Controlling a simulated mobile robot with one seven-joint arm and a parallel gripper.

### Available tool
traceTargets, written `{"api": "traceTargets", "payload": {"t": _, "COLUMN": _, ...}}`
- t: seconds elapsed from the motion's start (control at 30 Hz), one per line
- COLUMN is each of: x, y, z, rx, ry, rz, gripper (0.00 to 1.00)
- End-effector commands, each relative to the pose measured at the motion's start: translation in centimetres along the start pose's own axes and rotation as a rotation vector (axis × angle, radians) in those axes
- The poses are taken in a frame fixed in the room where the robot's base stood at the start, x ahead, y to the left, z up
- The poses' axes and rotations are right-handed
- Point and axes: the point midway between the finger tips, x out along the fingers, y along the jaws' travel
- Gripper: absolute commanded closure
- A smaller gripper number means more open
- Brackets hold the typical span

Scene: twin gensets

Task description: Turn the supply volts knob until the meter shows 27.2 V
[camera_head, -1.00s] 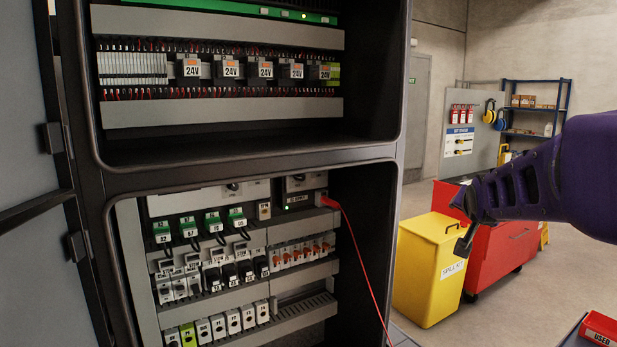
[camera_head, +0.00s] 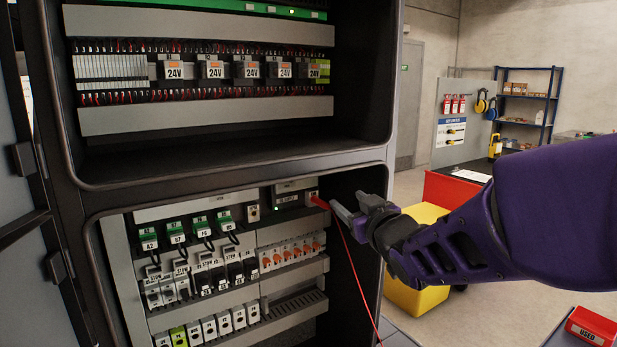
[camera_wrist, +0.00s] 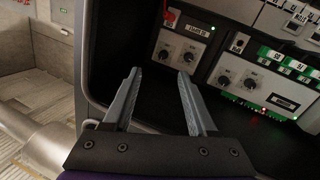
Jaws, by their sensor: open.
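In the wrist view, a light grey supply module (camera_wrist: 180,50) has two dark knobs (camera_wrist: 164,54), a small label and a lit green lamp. I cannot tell which knob sets the supply volts, and no meter reading is legible. My gripper (camera_wrist: 159,73) is open and empty, its fingers pointing toward the first module, apart from it. In the head view my gripper (camera_head: 348,207) is at the lower bay's right edge, near a red plug (camera_head: 318,202), and the knobs are not discernible.
A red cable (camera_head: 352,260) hangs from the plug down the bay's right side. The cabinet frame (camera_head: 240,168) surrounds the bay. Rows of breakers (camera_head: 200,285) fill it. A yellow bin (camera_head: 425,213) and a red USED box (camera_head: 592,327) stand to the right.

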Motion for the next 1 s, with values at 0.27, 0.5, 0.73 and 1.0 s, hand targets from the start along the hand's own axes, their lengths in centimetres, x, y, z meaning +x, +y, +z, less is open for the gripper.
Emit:
{"api": "traceTargets", "payload": {"t": 0.27, "x": -0.7, "y": -5.3, "z": -1.1, "rx": -0.106, "ry": 0.081, "rz": -0.126, "gripper": 0.42}}
{"api": "traceTargets", "payload": {"t": 0.5, "x": 0.8, "y": -6.2, "z": -0.9, "rx": -0.113, "ry": 0.093, "rz": -0.141, "gripper": 0.42}}
{"api": "traceTargets", "payload": {"t": 0.73, "x": 4.8, "y": -6.8, "z": -1.0, "rx": -0.109, "ry": 0.094, "rz": -0.14, "gripper": 0.42}}
{"api": "traceTargets", "payload": {"t": 1.0, "x": 9.3, "y": -7.5, "z": -1.5, "rx": -0.108, "ry": 0.094, "rz": -0.141, "gripper": 0.42}}
